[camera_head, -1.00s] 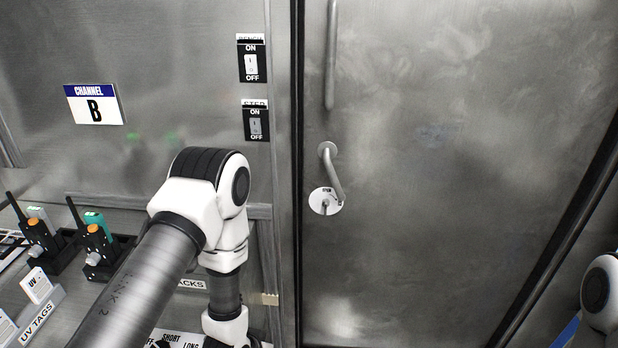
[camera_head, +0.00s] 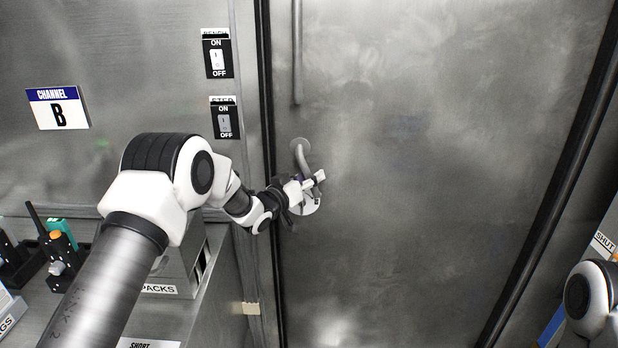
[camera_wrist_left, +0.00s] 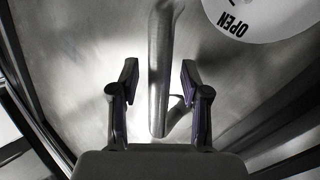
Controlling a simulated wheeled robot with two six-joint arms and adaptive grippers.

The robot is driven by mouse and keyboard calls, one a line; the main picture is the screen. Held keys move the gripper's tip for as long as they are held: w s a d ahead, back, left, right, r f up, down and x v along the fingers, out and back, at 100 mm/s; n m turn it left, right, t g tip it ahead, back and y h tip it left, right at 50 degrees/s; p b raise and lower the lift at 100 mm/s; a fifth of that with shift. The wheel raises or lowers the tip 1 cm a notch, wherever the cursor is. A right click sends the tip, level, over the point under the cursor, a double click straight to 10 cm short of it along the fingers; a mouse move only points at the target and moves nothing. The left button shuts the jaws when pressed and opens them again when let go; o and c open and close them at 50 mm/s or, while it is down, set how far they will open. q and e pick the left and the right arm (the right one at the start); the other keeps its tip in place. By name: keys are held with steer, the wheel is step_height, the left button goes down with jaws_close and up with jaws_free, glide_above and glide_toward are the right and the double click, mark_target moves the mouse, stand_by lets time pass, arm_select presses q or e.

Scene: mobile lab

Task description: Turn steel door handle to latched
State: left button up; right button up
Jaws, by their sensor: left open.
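The steel door handle (camera_head: 301,155) is a bent bar on the grey metal door (camera_head: 420,150). In the head view its upper part shows and its lower end is hidden behind my left gripper (camera_head: 318,184). In the left wrist view the handle (camera_wrist_left: 160,75) runs between the two fingers of my left gripper (camera_wrist_left: 160,84), which are open with gaps on both sides. A round white plate (camera_wrist_left: 262,14) reading "OPEN" is at the top right there; part of it (camera_head: 307,207) shows below the gripper in the head view. My right gripper is out of view.
A vertical pull bar (camera_head: 297,50) is above the handle. Two switches (camera_head: 217,58) (camera_head: 224,123) are on the wall left of the door frame. A bench with radios (camera_head: 62,250) and a "PACKS" bin (camera_head: 170,289) is at lower left. The door's right part is clear.

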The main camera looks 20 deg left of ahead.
mark_target(326, 155)
arm_select(q)
steer(key=shift+d, duration=0.1)
jaws_close()
steer(key=shift+f, duration=0.1)
